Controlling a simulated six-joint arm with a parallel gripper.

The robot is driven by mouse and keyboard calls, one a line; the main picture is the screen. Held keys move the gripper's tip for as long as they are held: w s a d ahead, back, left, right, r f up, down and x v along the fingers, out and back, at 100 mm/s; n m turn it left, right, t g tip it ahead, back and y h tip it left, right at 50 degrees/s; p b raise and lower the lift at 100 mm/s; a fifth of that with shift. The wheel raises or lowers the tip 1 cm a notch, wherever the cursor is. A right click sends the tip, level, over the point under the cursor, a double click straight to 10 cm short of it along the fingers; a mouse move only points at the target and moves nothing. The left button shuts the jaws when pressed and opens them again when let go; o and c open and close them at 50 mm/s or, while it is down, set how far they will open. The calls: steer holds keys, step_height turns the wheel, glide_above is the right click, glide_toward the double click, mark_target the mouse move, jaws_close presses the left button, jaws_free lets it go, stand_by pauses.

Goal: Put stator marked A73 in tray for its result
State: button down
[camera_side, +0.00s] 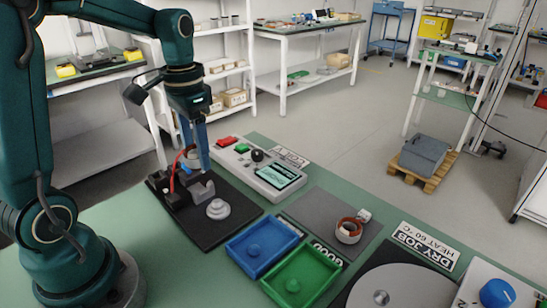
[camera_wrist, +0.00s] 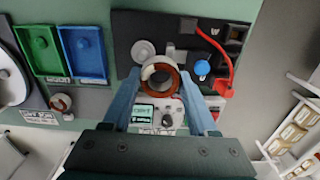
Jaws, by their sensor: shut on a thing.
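My gripper (camera_wrist: 162,82) is shut on a copper-wound stator (camera_wrist: 160,76), one blue finger on each side of it. In the side view the gripper (camera_side: 194,158) is over the black test fixture (camera_side: 232,225), and its fingers partly hide the stator (camera_side: 188,154). Whether the stator touches the fixture is unclear. A second stator (camera_side: 349,230) with a white tag lies on a grey mat; it also shows in the wrist view (camera_wrist: 60,102). I cannot read a mark on either stator. A blue tray (camera_side: 236,246) and a green tray (camera_side: 270,288) stand side by side.
A tester (camera_side: 262,176) with a lit screen and red and green buttons stands behind the fixture. The fixture carries a red lever (camera_wrist: 224,66), a blue knob (camera_wrist: 202,68) and a grey round post (camera_side: 218,209). A grey turntable (camera_side: 400,290) marked dry job is at the front right.

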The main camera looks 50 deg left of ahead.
steer(key=w+d+f+m, duration=0.2)
steer(key=d+m, duration=0.3)
steer(key=d, duration=0.4)
steer(key=m, duration=0.4)
glide_above(254, 247)
steer(key=shift+w+f, duration=0.1)
steer(key=shift+f, duration=2.95)
steer(key=shift+f, duration=0.75)
steer(key=shift+f, duration=0.3)
steer(key=shift+f, duration=0.35)
steer(key=shift+c, duration=0.5)
jaws_free()
